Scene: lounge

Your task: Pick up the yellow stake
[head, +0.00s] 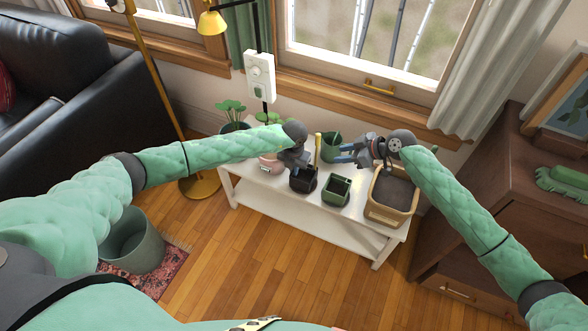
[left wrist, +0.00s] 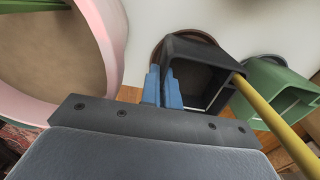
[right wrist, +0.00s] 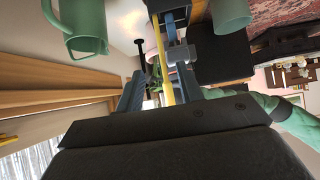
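On the white table (head: 275,213) are a green square pot (head: 338,191), a green mug (head: 331,147), a pink pot (head: 268,164) and a soil-filled wooden box (head: 382,211). A lamp pole (head: 160,80) stands left; a brown cabinet (head: 495,165) stands right.

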